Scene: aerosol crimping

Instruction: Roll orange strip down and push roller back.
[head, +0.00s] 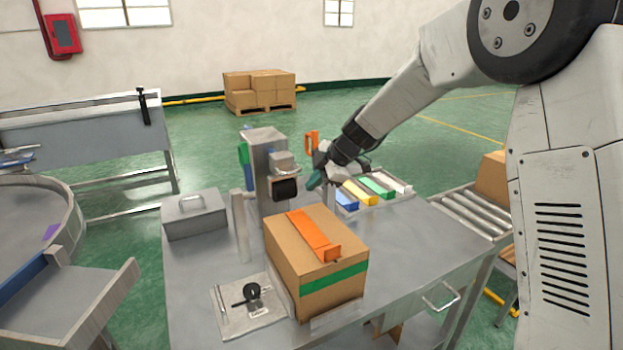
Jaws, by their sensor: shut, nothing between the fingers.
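An orange strip (312,234) lies along the top of a cardboard box (285,258), and its near end looks slightly raised at the front edge. A green band (334,279) runs around the box's side. A black roller (285,189) hangs from a bracket on a grey column (265,160) behind the box, above and apart from the strip. My gripper (315,181) is shut and empty, just right of the roller and above the box's back edge. I cannot tell from this view whether it touches the roller. Its fingertips are small and partly unclear.
Blue, yellow, green and white strips lie in a tray (392,201) to the right. A roller conveyor (469,210) is at the right. The table's right front is clear.

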